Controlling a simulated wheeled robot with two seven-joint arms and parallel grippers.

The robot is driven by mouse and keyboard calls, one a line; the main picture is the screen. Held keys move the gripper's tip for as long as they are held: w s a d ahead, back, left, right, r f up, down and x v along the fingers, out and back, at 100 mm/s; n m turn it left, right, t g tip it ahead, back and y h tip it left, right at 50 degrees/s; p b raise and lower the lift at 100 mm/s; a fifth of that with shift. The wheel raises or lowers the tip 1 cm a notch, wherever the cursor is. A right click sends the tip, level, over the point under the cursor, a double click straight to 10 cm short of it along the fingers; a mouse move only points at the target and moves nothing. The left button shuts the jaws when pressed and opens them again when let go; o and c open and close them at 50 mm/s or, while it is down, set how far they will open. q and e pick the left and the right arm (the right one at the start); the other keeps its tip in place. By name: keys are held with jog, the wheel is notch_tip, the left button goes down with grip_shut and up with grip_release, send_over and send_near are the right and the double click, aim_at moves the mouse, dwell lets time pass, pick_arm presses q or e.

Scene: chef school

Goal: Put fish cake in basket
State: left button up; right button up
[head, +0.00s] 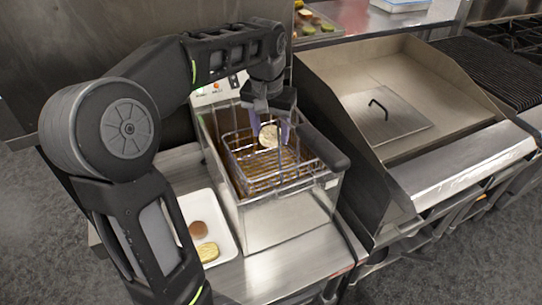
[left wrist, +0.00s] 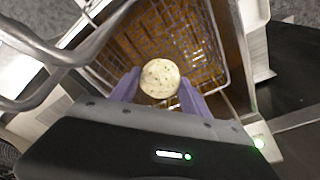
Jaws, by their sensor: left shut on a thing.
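My left gripper (head: 270,128) is over the wire fryer basket (head: 243,160), its fingers pointing down. It is shut on a round, pale, speckled fish cake (head: 268,136). In the left wrist view the fish cake (left wrist: 160,78) sits between the two purple fingertips, with the basket's wire grid (left wrist: 195,40) and brown oil behind it. I cannot tell exactly how high the fish cake is above the basket floor. The basket rests in the steel fryer and its dark handle (head: 325,150) points to the lower right. My right gripper is not in view.
A white tray (head: 228,245) left of the fryer holds a brown patty (head: 198,229) and a yellowish patty (head: 208,252). A steel griddle (head: 440,85) with a handled plate stands to the right. Food items (head: 315,22) lie on a tray at the back.

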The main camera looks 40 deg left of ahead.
aim_at(270, 134)
pick_arm(q)
jog(key=shift+f, duration=1.65)
jog(key=shift+f, duration=2.3)
jog(key=shift+f+b, duration=0.5)
jog(key=shift+f, duration=0.1)
jog(key=o, duration=1.4)
jog(key=shift+r, duration=0.1)
